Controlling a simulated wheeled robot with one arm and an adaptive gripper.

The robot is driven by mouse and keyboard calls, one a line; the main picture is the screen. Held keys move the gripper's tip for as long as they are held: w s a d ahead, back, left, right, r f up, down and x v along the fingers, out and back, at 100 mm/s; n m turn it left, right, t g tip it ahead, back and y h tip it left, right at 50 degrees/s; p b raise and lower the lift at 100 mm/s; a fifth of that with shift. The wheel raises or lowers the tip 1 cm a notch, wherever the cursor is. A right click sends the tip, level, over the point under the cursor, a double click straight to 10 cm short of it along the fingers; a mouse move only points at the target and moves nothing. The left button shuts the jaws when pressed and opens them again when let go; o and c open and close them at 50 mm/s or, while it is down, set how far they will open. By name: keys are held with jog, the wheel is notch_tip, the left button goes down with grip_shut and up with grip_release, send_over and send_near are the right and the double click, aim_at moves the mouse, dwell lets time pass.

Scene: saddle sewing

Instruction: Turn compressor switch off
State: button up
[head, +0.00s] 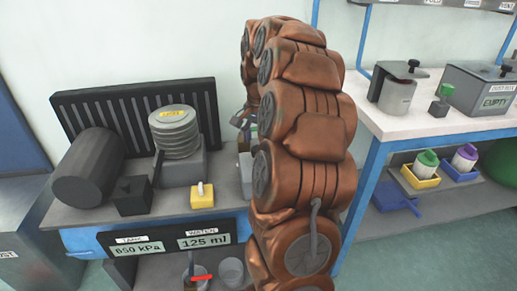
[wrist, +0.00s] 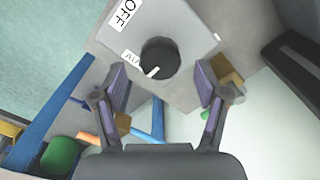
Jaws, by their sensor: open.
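In the wrist view a grey switch box (wrist: 185,80) carries a round black knob (wrist: 160,55) with a short white mark at its lower left edge. An OFF label (wrist: 125,14) is at the box's upper left. A second label (wrist: 131,59), partly hidden and seeming to start with "AU", is left of the knob. My gripper (wrist: 160,80) is open and empty, with a finger on either side of the knob's lower area; I cannot tell whether either touches. In the head view my arm hides most of the box and gripper.
A dark cylindrical tank (head: 89,167), a ribbed round unit (head: 175,131) and a small yellow block (head: 202,196) stand on the left bench.

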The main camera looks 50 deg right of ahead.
jog(key=shift+f, duration=1.2)
jog(key=shift+c, duration=0.4)
jog(key=c, duration=1.1)
